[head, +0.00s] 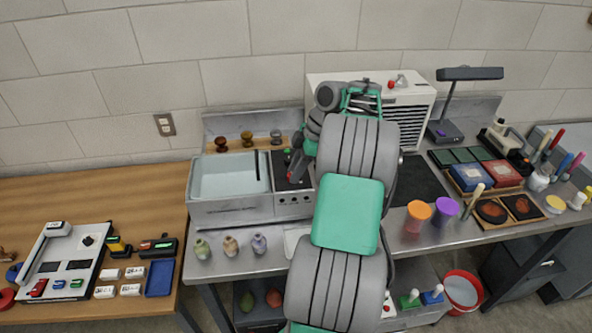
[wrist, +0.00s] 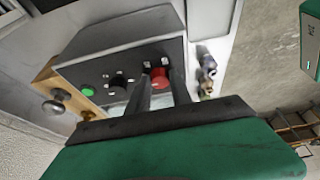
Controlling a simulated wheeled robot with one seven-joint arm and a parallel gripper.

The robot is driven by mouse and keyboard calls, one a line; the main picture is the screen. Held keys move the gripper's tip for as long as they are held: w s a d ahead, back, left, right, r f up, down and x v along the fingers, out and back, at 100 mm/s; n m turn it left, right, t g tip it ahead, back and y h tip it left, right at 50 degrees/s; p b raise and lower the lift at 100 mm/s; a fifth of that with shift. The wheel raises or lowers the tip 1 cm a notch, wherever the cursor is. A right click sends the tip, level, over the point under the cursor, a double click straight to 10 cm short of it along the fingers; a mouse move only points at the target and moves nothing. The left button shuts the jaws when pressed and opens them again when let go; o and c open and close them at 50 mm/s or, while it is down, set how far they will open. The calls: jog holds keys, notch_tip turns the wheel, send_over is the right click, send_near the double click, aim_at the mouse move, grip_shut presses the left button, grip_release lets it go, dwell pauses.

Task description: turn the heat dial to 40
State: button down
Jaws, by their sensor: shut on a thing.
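A dark control panel (wrist: 120,72) fills the middle of the wrist view. It carries a green button (wrist: 88,91), a black dial (wrist: 119,81) with white marks around it, and a round red dial (wrist: 161,78). My gripper (wrist: 158,72) has its two dark fingers at the red dial, one on each side, shut on it. The fingers hide part of the dial, and I cannot read its setting or any numbers. In the head view my gripper (head: 292,172) is over the dark panel beside the sink, with my arm covering much of the area.
A pale basin (head: 229,177) stands left of the panel, with several small knobs behind it. A white vented cabinet (head: 405,112) stands behind my arm. Three small vases (head: 231,245) stand at the front edge. Orange (head: 417,214) and purple (head: 445,209) cups stand to the right.

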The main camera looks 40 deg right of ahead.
jog(key=shift+f+m+b, duration=0.1)
jog(key=shift+m+b, duration=0.3)
jog(key=shift+b, duration=0.1)
jog(key=m+b, duration=0.1)
jog(key=m, duration=0.1)
jog(key=m+t+h+b, duration=0.1)
jog(key=b, duration=0.1)
jog(key=shift+s+a+f+m+b, duration=0.2)
jog(key=shift+m+b, duration=0.1)
jog(key=shift+m, duration=0.1)
jog(key=m+h+b, duration=0.1)
jog(key=m, duration=0.1)
jog(key=m+h+b, duration=0.1)
jog(key=m+b, duration=0.1)
jog(key=shift+a+r+t, duration=0.1)
jog(key=shift+a+t, duration=0.1)
jog(key=shift+t, duration=0.2)
jog(key=shift+a+r+m+h+b, duration=0.1)
jog(key=shift+m+h+b, duration=0.4)
jog(key=shift+m+b, duration=0.8)
jog(key=shift+m+p, duration=0.3)
jog(key=shift+m, duration=0.1)
jog(key=c, duration=1.1)
grip_release()
jog(key=shift+r, duration=0.1)
jog(key=shift+c, duration=0.2)
